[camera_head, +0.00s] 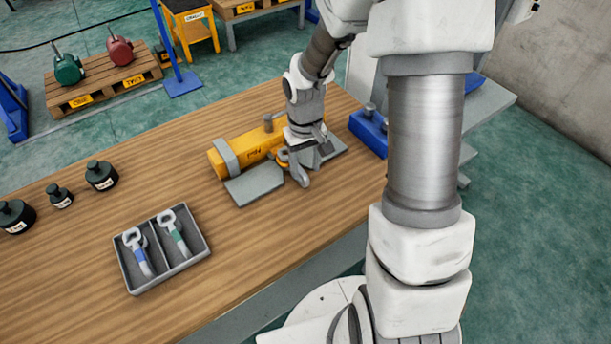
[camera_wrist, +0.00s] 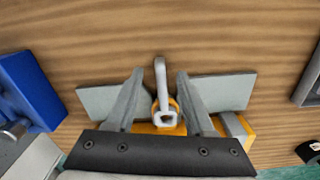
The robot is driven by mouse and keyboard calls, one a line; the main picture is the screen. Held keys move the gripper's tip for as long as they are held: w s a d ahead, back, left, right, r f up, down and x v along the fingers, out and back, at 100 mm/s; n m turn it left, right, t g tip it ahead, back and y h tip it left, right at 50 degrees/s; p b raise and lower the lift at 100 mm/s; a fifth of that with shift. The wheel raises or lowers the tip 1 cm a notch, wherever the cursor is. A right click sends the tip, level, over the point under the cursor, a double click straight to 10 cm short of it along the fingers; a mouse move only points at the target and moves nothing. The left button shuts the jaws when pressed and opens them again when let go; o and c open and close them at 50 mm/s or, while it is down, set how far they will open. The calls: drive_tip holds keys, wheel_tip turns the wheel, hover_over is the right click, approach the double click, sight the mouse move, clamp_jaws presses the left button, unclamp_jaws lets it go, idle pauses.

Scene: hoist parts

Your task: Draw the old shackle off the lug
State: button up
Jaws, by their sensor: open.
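The old shackle (camera_wrist: 160,78) is plain grey and shows in the wrist view at the orange lug (camera_wrist: 172,104), its long end pointing away from the yellow beam (camera_wrist: 234,127). My gripper (camera_wrist: 159,73) is open, with one finger on each side of the shackle and a visible gap at both sides. In the head view my gripper (camera_head: 304,172) is low at the front of the yellow beam (camera_head: 231,155), and it largely hides the lug and shackle. A grey tray (camera_head: 129,279) holds two shackles, one blue-marked (camera_head: 141,257) and one green-marked (camera_head: 177,237), in separate compartments.
Grey plates (camera_head: 254,184) lie at the beam's foot. A blue block (camera_head: 369,134) stands right of the beam. Several dark weights (camera_head: 101,175) stand at the table's left. Bare wooden tabletop (camera_head: 300,215) lies between beam, tray and front edge.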

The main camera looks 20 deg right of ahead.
sight(306, 176)
drive_tip(key=shift+f, duration=1.95)
clamp_jaws()
